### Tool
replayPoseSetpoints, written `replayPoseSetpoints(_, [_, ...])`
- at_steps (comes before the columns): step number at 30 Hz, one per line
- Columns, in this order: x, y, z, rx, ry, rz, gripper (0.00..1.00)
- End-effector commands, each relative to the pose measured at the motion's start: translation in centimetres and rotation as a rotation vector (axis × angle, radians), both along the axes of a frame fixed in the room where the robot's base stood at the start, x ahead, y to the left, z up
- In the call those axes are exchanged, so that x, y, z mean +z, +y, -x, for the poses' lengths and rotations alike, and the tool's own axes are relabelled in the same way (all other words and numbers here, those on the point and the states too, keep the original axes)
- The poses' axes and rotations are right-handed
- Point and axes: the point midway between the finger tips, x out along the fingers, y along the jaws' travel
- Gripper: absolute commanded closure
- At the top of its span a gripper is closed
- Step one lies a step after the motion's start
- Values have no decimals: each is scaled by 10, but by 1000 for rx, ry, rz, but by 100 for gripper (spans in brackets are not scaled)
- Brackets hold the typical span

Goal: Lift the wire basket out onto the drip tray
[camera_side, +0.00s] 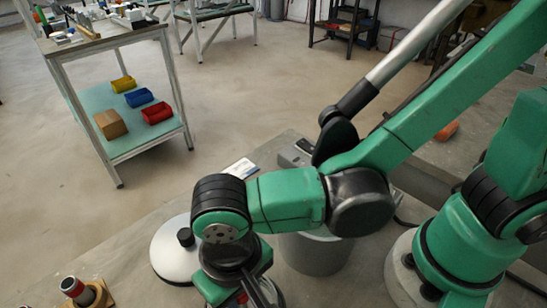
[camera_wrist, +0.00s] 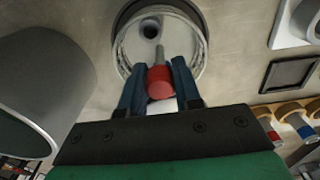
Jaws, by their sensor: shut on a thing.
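In the wrist view my gripper (camera_wrist: 160,90) is shut on the red grip (camera_wrist: 160,83) of a handle. A thin grey rod runs from the grip to the round, light-rimmed wire basket (camera_wrist: 118,50). A small grey round part with a dark middle shows inside it. A dark ring shows around the far edge; I cannot tell whether the basket is inside something or clear of it. A dark-rimmed square tray (camera_wrist: 268,80) lies to the right, possibly the drip tray. In the side view my gripper (camera_side: 243,297) is cut by the bottom edge; the basket is not visible.
A large grey cylinder (camera_wrist: 45,70) stands close on the left; it also shows in the side view (camera_side: 317,255). A pale round lid (camera_side: 172,262) with a black knob lies by my wrist. A white tray (camera_wrist: 286,28) and wooden holders (camera_wrist: 290,108) are at right.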

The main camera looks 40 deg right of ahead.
Motion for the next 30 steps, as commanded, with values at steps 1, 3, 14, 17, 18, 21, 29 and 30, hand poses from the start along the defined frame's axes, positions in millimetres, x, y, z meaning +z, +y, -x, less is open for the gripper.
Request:
replayPoseSetpoints(1, [0,0,0,0,0,0,100])
replayPoseSetpoints(3, [0,0,0,0,0,0,100])
replayPoseSetpoints(14, [0,0,0,0,0,0,35])
replayPoseSetpoints(17, [0,0,0,0,0,0,35])
replayPoseSetpoints(18, [0,0,0,0,0,0,47])
replayPoseSetpoints(21, [0,0,0,0,0,0,56])
replayPoseSetpoints(29, [1,0,0,0,0,0,56])
replayPoseSetpoints(30, [1,0,0,0,0,0,56])
